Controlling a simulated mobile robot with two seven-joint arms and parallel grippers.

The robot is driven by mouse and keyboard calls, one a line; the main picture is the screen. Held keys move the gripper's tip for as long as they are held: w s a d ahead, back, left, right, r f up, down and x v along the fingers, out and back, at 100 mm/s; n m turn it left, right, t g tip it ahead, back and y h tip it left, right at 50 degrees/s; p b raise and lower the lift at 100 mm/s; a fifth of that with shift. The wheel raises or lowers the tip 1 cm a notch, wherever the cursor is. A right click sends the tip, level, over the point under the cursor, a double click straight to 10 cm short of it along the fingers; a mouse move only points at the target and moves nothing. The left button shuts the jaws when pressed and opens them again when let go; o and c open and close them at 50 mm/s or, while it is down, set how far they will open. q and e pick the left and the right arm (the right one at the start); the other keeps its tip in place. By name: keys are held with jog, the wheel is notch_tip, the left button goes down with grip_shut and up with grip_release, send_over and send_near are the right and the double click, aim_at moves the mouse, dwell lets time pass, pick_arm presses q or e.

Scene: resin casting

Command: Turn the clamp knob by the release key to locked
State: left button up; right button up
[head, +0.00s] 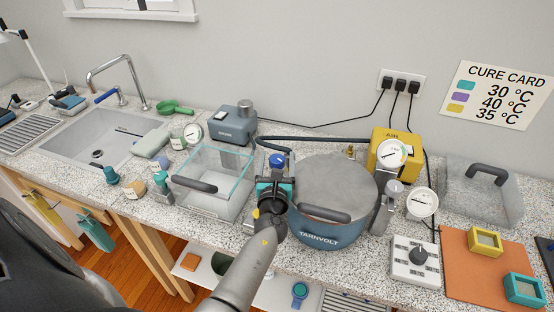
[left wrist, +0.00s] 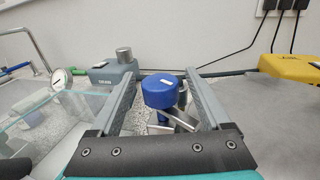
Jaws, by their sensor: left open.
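A blue knob (head: 277,160) with a small white mark on top stands between the clear glass box and the round pot. In the left wrist view the blue knob (left wrist: 160,92) sits between the two finger lines, with metal clamp parts (left wrist: 178,119) just below it. My left gripper (head: 273,184) is open, on the near side of the knob, and holds nothing. I cannot tell whether its fingers touch the knob. The head view hides the clamp's lower part behind the gripper. I cannot make out which part is the release key. My right gripper is not in view.
The blue pot (head: 318,231) with its grey lid stands close on the right, the glass box (head: 211,201) close on the left. A grey device (head: 233,124) stands behind. A yellow unit (head: 381,148) with a gauge and a dark hose lie beyond the pot.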

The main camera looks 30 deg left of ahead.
pick_arm(q)
jog(key=shift+s+d, duration=0.1)
jog(key=v, duration=1.5)
jog(key=shift+b, duration=0.35)
jog(key=shift+r, duration=0.1)
